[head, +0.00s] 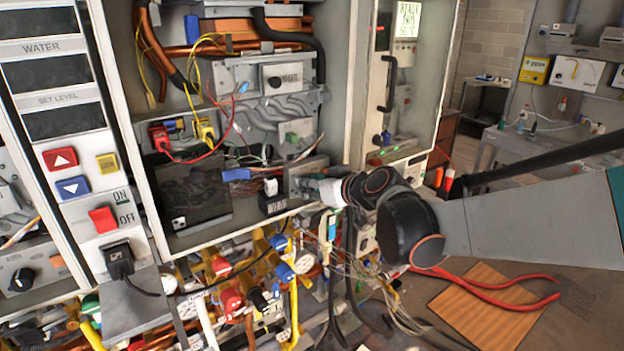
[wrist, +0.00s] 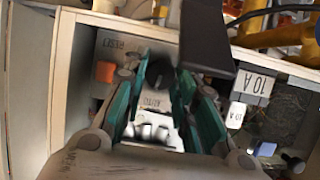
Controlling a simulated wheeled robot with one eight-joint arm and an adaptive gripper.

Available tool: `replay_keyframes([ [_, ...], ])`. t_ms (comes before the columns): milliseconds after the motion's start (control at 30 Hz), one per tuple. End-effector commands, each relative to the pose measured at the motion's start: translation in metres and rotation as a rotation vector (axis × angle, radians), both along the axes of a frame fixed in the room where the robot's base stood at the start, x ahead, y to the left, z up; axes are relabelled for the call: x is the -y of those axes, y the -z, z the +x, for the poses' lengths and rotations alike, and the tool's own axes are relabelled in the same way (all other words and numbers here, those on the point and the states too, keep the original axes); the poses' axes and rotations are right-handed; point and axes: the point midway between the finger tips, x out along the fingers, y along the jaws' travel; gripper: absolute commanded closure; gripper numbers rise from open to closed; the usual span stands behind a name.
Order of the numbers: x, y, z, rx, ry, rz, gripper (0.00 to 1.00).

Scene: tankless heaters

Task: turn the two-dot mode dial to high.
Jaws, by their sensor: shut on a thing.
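The mode dial (wrist: 158,74) is a black knob on a grey panel, with the word AUTO beside it, in the wrist view. My gripper (wrist: 166,70) has its teal fingers on either side of the dial and is shut on it. In the head view my gripper (head: 322,190) reaches the small grey panel (head: 303,176) at the lower right of the open middle cabinet. It hides the dial there. A small two-dot tag (head: 179,223) shows on the dark box at the lower left of this cabinet. The dial's exact pointer direction is unclear.
An orange button (wrist: 104,72) sits beside the dial. A dark block (wrist: 205,38) stands close to the fingers. 10 A labelled parts (wrist: 252,85) are at the right. Pipes and valves (head: 230,298) crowd below the cabinet. Another dial (head: 21,280) is at far left.

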Motion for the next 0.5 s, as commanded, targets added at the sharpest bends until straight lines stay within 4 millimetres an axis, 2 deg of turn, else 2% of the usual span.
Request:
replay_keyframes([
  [500, 0.0034, 0.0020, 0.0024, -0.238, 0.001, 0.352, 0.98],
])
